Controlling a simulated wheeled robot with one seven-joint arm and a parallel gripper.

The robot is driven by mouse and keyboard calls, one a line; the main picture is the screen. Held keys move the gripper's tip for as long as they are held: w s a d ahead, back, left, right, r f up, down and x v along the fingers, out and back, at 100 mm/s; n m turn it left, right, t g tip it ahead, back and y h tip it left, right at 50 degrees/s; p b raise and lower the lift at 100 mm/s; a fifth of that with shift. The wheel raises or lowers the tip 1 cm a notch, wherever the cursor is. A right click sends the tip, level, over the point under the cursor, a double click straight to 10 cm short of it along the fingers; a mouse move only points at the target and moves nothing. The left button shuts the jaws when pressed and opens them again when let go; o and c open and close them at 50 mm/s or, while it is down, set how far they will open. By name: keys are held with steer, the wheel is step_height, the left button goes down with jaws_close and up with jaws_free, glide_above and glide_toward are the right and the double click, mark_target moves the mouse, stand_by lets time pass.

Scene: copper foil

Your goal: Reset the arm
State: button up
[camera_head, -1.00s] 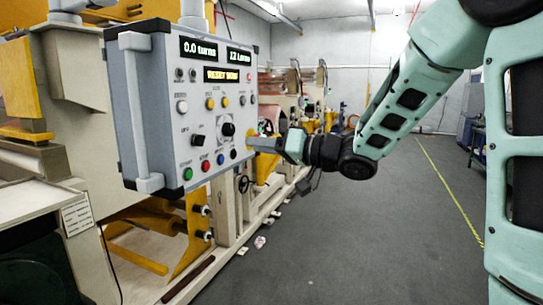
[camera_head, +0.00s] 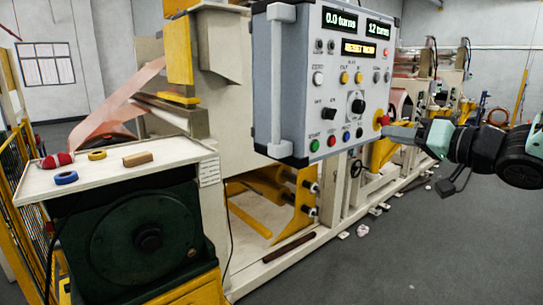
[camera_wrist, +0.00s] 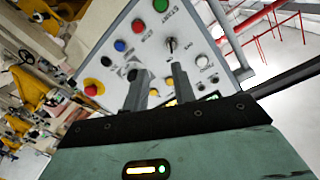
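My gripper (camera_head: 398,136) is at the lower right edge of the grey control panel (camera_head: 290,100), close to the red emergency button on its yellow base (camera_head: 381,120). In the wrist view, two dark grey fingers (camera_wrist: 145,95) stand apart over the panel face (camera_wrist: 190,40), with a gap between them and nothing visible in it. Whether a fingertip touches the panel, I cannot tell. The arm reaches in from the right. The panel displays (camera_head: 340,21) read "0.0 turns" and "12 turns".
A cream machine with copper foil (camera_head: 118,105) stands behind. Grey floor (camera_head: 430,240) is open at right.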

steer(key=s+a+f+n+g+h+b, duration=0.1)
steer(key=s+a+f+g+h+b, duration=0.2)
steer(key=a+f, duration=0.45)
steer(key=s+a+f+n+g+h+b, duration=0.1)
steer(key=s+a+f+g+h, duration=0.3)
steer(key=f, duration=0.7)
steer(key=s+a+f+n+g+b, duration=0.1)
steer(key=s+a+f+n+g, duration=0.1)
steer(key=s, duration=0.9)
steer(key=s+a+f+n+g+h+b, duration=0.1)
steer(key=s+f+g, duration=0.4)
steer(key=s, duration=0.6)
steer(key=shift+s+a+f+n+g+h+b, duration=0.35)
steer(key=shift+a+f+n+b, duration=0.15)
steer(key=shift+f+n, duration=0.45)
